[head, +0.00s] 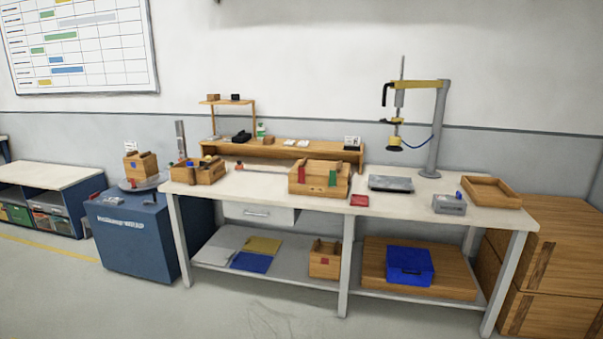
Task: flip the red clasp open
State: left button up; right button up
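A wooden box (316,186) stands on the workbench top near its middle. A red clasp (301,172) shows as an upright strip at the left of its front. A green clasp (333,178) shows at the right of the same front. Both look to lie against the box, but they are too small to tell whether either is open or shut. Another wooden box (318,267) with a small red patch (327,261) on its front stands on the lower shelf. Neither of my grippers is in view.
The workbench (270,197) holds an open wooden crate (204,176), a red block (359,200), a grey plate (391,183), a grey device (449,205) and a wooden tray (491,192). A blue cabinet (134,240) stands left. The floor in front is clear.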

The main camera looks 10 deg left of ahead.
aim_at(300, 171)
jog(key=i, duration=1.05)
jog(key=i+l+u, duration=0.1)
jog(key=i, duration=0.9)
jog(key=i+l, duration=0.1)
jog(key=i, duration=0.95)
